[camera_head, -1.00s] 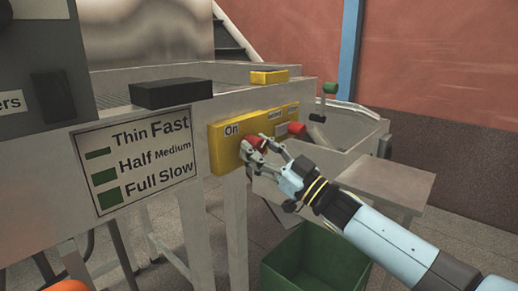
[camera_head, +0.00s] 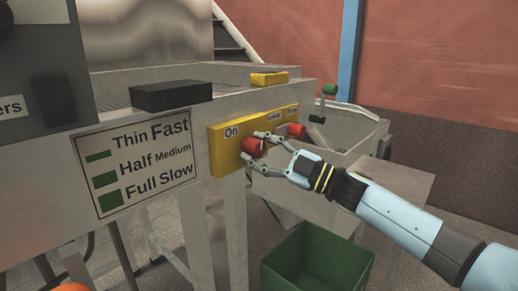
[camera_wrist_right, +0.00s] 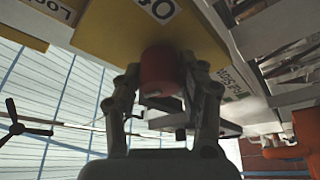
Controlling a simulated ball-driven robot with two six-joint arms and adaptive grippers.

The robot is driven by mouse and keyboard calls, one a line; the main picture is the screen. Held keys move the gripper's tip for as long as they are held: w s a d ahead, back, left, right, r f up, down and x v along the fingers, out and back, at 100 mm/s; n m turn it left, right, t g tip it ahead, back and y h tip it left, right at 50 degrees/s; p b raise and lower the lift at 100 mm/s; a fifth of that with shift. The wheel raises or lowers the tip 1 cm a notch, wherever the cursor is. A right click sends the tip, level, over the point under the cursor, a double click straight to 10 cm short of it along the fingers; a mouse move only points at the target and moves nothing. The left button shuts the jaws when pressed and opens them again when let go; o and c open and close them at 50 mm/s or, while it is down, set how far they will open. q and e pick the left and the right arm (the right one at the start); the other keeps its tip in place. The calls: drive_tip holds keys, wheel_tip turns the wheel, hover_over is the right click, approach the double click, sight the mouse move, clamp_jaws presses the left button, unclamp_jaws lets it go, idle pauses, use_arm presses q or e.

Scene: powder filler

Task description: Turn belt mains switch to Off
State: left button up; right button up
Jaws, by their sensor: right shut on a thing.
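The yellow switch panel (camera_head: 222,155) is on the side of the grey machine frame, with an "On" label (camera_head: 231,132) at its left end. A red knob (camera_head: 254,147) sticks out below and right of that label. My right gripper (camera_head: 260,150) is shut on this knob, with one finger above and one below it in the head view. In the right wrist view the red knob (camera_wrist_right: 159,72) sits between the two fingers, against the yellow panel (camera_wrist_right: 110,30). The knob's exact angle is hard to tell. My left gripper is not in view.
A green bin (camera_head: 318,262) stands on the floor below. A speed sign (camera_head: 137,160) and a black box (camera_head: 171,94) are on the machine at left.

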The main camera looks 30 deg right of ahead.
drive_tip(key=n+g+p, duration=0.1)
drive_tip(key=n, duration=0.2)
drive_tip(key=n+g, duration=0.1)
drive_tip(key=n, duration=0.2)
drive_tip(key=shift+r+g+p, duration=0.15)
drive_tip(key=shift+g+p, duration=0.15)
drive_tip(key=shift+p, duration=0.1)
drive_tip(key=n+g+p, duration=0.1)
drive_tip(key=n, duration=0.2)
drive_tip(key=shift+n+h+p, duration=0.3)
drive_tip(key=shift+n+p, duration=0.05)
drive_tip(key=shift+n, duration=0.05)
drive_tip(key=shift+n+g, duration=0.3)
drive_tip(key=shift+n, duration=0.3)
drive_tip(key=shift+h+p, duration=0.3)
drive_tip(key=shift+p, duration=0.05)
drive_tip(key=o, duration=1.2)
drive_tip(key=shift+c, duration=0.2)
drive_tip(key=shift+d, duration=0.1)
drive_tip(key=f+v, duration=0.1)
drive_tip(key=v, duration=1.1)
drive_tip(key=shift+r, duration=0.4)
